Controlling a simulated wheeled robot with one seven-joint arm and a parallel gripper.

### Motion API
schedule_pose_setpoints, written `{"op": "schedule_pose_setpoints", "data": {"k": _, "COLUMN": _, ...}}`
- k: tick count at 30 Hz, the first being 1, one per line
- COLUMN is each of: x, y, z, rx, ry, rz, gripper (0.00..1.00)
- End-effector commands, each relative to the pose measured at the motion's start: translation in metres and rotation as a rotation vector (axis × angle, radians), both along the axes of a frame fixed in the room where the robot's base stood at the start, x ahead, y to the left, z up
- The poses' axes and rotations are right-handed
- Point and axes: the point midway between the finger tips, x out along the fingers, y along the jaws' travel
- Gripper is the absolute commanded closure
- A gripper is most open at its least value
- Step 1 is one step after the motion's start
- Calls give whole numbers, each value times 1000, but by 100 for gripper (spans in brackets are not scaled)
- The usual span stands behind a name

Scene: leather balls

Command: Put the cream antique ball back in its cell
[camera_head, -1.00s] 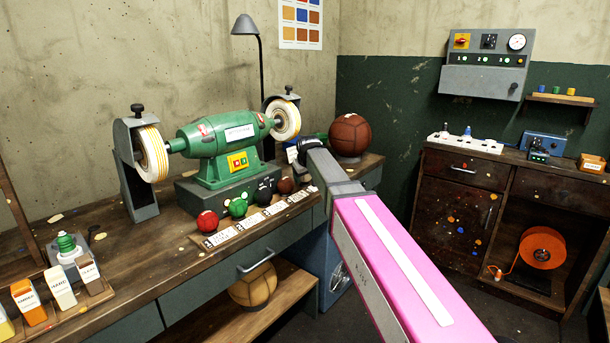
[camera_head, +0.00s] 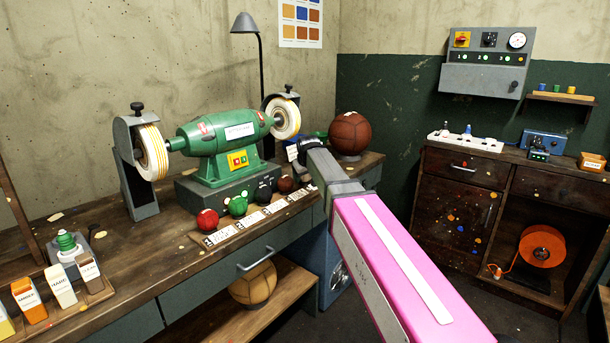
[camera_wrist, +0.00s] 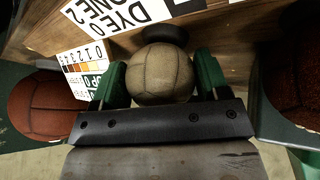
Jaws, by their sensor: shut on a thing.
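The cream antique ball (camera_wrist: 160,72) shows in the wrist view as a worn, panelled ball. It sits between the two green fingers of my gripper (camera_wrist: 161,84), which is shut on it. A dark round thing (camera_wrist: 166,35) lies just beyond the ball; I cannot tell whether they touch. In the head view my arm hides the ball and most of my gripper, near the right end of the bench. I cannot make out the ball's cell for certain.
A labelled strip (camera_head: 226,235) with several small balls lies before the green grinder (camera_head: 222,143). A large brown ball (camera_head: 350,134) stands at the bench's right end. A tan ball (camera_head: 254,284) sits on the lower shelf. A printed card (camera_wrist: 130,14) and a colour chart (camera_wrist: 83,62) border the held ball.

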Motion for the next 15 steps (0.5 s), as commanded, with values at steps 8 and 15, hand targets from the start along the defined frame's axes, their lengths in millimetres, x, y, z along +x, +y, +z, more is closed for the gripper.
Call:
{"op": "schedule_pose_setpoints", "data": {"k": 8, "x": 0, "y": 0, "z": -3, "rx": 0, "ry": -1, "rz": 0, "gripper": 49}}
{"op": "schedule_pose_setpoints", "data": {"k": 15, "x": 0, "y": 0, "z": -3, "rx": -1, "ry": -1, "rz": 0, "gripper": 2}}
